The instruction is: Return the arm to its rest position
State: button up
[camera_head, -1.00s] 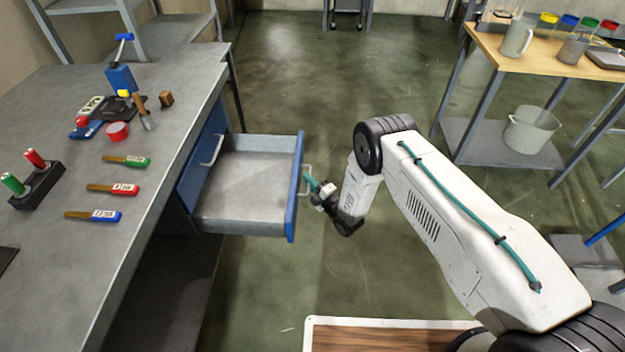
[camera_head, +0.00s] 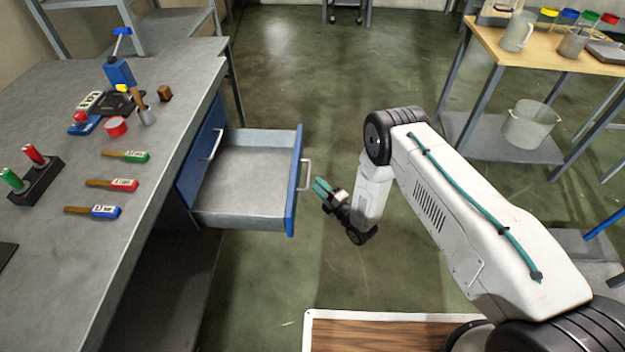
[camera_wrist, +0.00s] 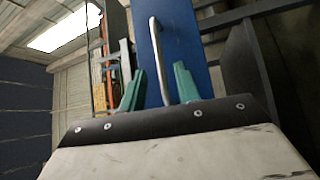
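My gripper (camera_head: 321,186) is to the right of the open drawer's blue front (camera_head: 297,180), apart from its metal handle (camera_head: 306,175). Its two teal fingers are apart, with nothing between them. In the wrist view, my gripper (camera_wrist: 158,85) shows its fingers spread, with the drawer handle (camera_wrist: 160,55) and blue front (camera_wrist: 190,50) beyond them. My white arm reaches in from the lower right. The drawer (camera_head: 240,215) is pulled out from the bench and looks empty.
The floor behind my gripper is clear.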

jog(key=shift+v, duration=0.75)
